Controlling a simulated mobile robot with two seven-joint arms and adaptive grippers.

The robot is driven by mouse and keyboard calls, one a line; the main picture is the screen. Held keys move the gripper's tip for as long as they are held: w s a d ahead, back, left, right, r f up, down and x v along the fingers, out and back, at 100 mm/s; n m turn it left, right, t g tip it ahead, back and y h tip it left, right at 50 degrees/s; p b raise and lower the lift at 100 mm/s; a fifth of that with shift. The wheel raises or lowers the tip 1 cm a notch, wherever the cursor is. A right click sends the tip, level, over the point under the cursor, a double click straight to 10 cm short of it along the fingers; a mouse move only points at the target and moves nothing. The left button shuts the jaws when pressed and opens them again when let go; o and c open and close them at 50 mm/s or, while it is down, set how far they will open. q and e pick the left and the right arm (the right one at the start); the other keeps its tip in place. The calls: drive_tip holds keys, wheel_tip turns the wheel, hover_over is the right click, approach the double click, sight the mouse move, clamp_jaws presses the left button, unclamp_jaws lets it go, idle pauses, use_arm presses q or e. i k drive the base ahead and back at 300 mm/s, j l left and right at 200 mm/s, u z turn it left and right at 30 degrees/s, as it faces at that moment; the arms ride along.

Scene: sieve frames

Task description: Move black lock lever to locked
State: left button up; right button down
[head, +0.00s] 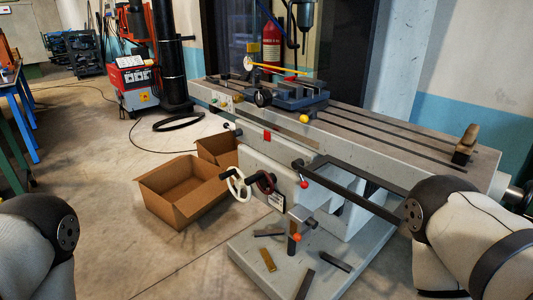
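A milling machine with a long slotted table (400,136) fills the middle and right of the head view. A long black bar (350,190) slants down to the right from the machine's front, and its right end meets my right arm's outline. I cannot tell whether this bar is the black lock lever, or what position the lever is in. A short lever with a red ball (304,184) and one with an orange knob (296,237) sit below. Only links of my two arms show, at the lower left and lower right. Neither gripper is in view.
Handwheels, one white (237,184) and one dark red (265,183), stick out from the front. An open cardboard box (184,192) stands on the floor at left. Loose bars lie on the machine base (262,285). A vise (298,93) sits on the table. The floor at front left is clear.

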sight(238, 132)
drive_tip(key=i+j+u, duration=0.65)
drive_tip(key=i, duration=0.45)
drive_tip(key=i+j+u, duration=0.35)
drive_tip(key=i, duration=0.25)
drive_tip(key=i+u, duration=0.35)
drive_tip(key=i, duration=0.2)
drive_tip(key=i+z, duration=0.45)
drive_tip(key=i+j+z, duration=0.2)
drive_tip(key=z, duration=0.25)
drive_tip(key=i+j+z, duration=0.25)
drive_tip(key=z, duration=0.2)
drive_tip(key=i+j+z, duration=0.3)
drive_tip(key=z, duration=0.15)
drive_tip(key=j, duration=0.1)
